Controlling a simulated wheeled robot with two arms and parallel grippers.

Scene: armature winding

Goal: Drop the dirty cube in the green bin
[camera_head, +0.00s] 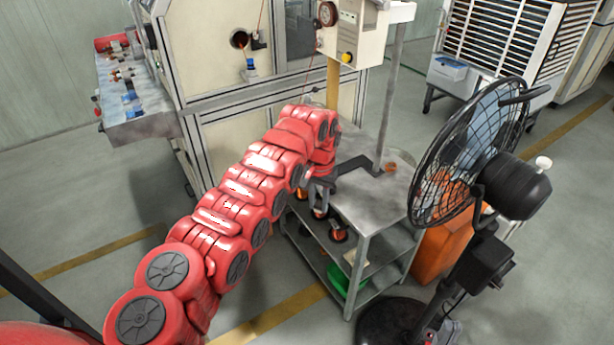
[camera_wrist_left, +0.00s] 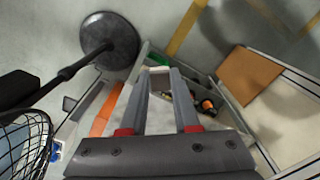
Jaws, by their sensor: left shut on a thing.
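My left gripper (camera_head: 320,208) hangs at the near left edge of the grey metal cart, above its lower shelves. It points down. In the left wrist view its two grey fingers (camera_wrist_left: 159,70) stand a little apart, shut on a small grey thing at the tips, taken to be the dirty cube; its surface is hard to make out. The green bin (camera_head: 345,284) is on a low shelf of the cart, mostly hidden by the shelf above; a sliver of green shows beyond the fingertips in the left wrist view (camera_wrist_left: 158,58). My right gripper is not in view.
The cart's top (camera_head: 375,195) is above the bin. Dark parts with orange windings (camera_head: 338,232) sit on the middle shelf. A black fan (camera_head: 470,160) and an orange box (camera_head: 440,250) stand on the right. A cream machine (camera_head: 230,130) stands behind my arm.

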